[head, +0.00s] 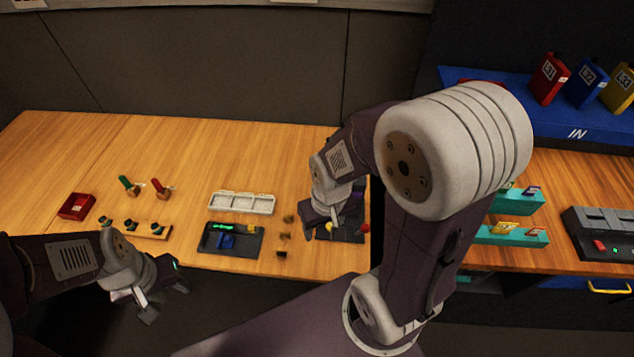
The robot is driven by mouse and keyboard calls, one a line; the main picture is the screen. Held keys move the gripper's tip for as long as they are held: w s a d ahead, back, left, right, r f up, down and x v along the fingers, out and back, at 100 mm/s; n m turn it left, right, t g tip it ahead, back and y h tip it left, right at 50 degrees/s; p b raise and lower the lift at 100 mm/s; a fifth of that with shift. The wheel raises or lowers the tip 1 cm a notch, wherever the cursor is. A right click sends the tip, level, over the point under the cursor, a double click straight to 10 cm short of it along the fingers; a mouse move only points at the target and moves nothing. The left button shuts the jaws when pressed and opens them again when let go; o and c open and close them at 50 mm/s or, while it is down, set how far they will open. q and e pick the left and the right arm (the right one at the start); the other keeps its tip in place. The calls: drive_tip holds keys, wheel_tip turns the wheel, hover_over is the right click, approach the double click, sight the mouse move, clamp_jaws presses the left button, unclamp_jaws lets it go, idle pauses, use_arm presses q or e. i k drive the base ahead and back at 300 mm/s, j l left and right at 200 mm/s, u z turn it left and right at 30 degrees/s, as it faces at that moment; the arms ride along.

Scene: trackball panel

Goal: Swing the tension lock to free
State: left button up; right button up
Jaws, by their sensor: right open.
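A dark panel (350,236) lies on the wooden table, partly covered by my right gripper and arm. A red knob (363,228) and a small yellow part (331,228) show on it, with a purple patch (356,196) further back. I cannot tell which part is the tension lock or how it is set. My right gripper (312,226) is open over the panel's left side; contact is not clear. My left gripper (160,304) hangs in front of the table's front edge, away from the panel; its jaw opening is unclear.
Left of the panel are small brown blocks (283,236), a dark device with a green display (230,238), a white tray (241,203), a knob strip (131,227), two levers (160,189) and a red box (76,206). Teal racks (512,236) stand right. The back left table is clear.

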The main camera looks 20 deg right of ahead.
sight(366, 227)
drive_tip(key=k+j+z, duration=0.1)
drive_tip(key=z, duration=1.45)
